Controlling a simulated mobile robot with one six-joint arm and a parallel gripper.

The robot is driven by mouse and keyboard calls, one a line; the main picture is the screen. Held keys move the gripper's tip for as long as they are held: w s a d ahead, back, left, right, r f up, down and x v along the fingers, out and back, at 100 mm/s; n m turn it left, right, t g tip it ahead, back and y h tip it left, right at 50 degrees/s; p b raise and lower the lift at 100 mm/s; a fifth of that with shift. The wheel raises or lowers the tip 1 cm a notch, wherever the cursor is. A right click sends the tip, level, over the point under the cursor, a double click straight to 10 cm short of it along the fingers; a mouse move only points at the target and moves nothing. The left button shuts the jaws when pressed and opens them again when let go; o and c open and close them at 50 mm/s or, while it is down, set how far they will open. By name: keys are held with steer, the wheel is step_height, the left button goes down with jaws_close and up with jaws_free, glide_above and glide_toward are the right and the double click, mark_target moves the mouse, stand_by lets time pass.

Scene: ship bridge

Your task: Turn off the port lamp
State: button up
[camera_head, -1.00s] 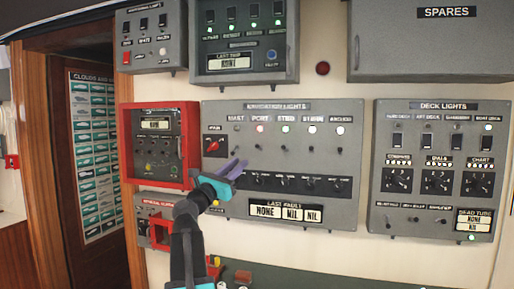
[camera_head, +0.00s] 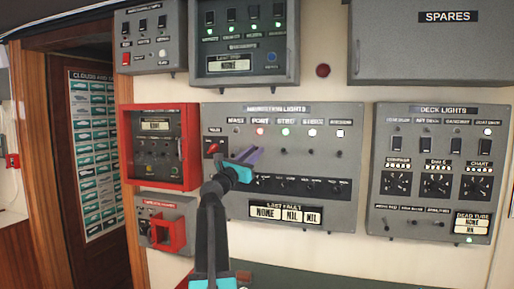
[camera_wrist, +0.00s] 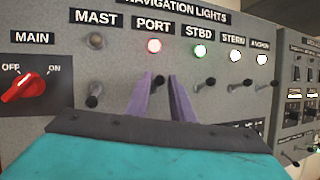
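The port lamp (camera_head: 260,131) glows red under its PORT label on the navigation lights panel (camera_head: 335,190). It also glows in the wrist view (camera_wrist: 154,46). Below it, the dark knob of the port toggle switch (camera_wrist: 158,80) shows between my fingertips in the wrist view. My gripper (camera_head: 248,156) has purple fingers with a gap between them. In the wrist view the gripper (camera_wrist: 161,80) has one finger on each side of the knob. I cannot tell whether either finger touches it. The lower part of the switch is hidden behind the fingers.
The mast switch (camera_wrist: 96,91) is left of my fingers and the starboard switch (camera_wrist: 198,86) is close on the right. The starboard lamp (camera_wrist: 200,50) is green. The red main rotary switch (camera_wrist: 26,88) is farther left. A red-framed box (camera_head: 125,150) stands out beside the panel.

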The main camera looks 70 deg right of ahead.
steer(key=shift+x, duration=1.35)
steer(key=shift+c, duration=0.3)
jaws_close()
